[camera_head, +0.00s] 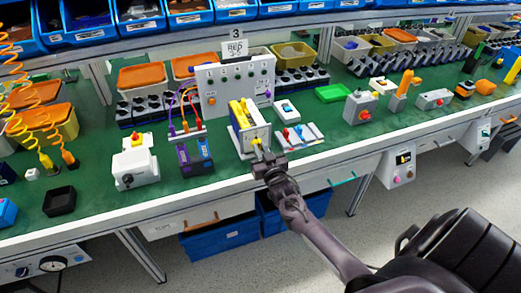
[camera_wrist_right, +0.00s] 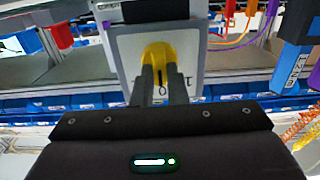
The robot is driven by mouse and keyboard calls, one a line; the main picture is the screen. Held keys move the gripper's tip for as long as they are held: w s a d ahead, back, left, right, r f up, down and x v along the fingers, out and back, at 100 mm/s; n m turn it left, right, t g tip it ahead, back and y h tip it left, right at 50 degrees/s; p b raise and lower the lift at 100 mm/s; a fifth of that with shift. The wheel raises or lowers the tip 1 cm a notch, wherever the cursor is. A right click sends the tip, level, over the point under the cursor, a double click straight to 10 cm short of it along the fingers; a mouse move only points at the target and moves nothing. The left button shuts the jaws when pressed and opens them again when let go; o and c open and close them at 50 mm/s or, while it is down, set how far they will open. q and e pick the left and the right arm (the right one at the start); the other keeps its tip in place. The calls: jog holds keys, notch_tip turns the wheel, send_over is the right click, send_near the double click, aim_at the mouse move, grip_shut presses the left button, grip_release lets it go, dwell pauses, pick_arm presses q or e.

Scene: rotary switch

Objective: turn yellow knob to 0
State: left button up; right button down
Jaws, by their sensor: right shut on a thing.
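The yellow knob (camera_wrist_right: 158,52) sits on the pale front plate (camera_wrist_right: 127,48) of a rotary switch box. In the head view the box (camera_head: 250,115) stands near the bench's front edge, and the knob (camera_head: 256,141) shows at its lower front. My right gripper (camera_wrist_right: 160,78) is shut on the yellow knob, one finger on each side. It also shows in the head view (camera_head: 268,160), reaching up from the front. Dark digits show on the plate beside the fingers, partly hidden by them, so the knob's exact setting cannot be read. My left gripper is out of view.
A panel box (camera_head: 236,88) stands behind the switch. A purple-and-dark unit with cables (camera_head: 194,153) stands to its left, and a flat switch tray (camera_head: 302,137) to its right. The bench front edge (camera_head: 220,193) runs below. Blue bins (camera_head: 222,236) sit underneath.

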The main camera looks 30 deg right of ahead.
jog(key=c, duration=1.4)
grip_release()
jog(key=shift+c, duration=0.2)
jog(key=v, duration=0.7)
jog(key=shift+s+b, duration=0.4)
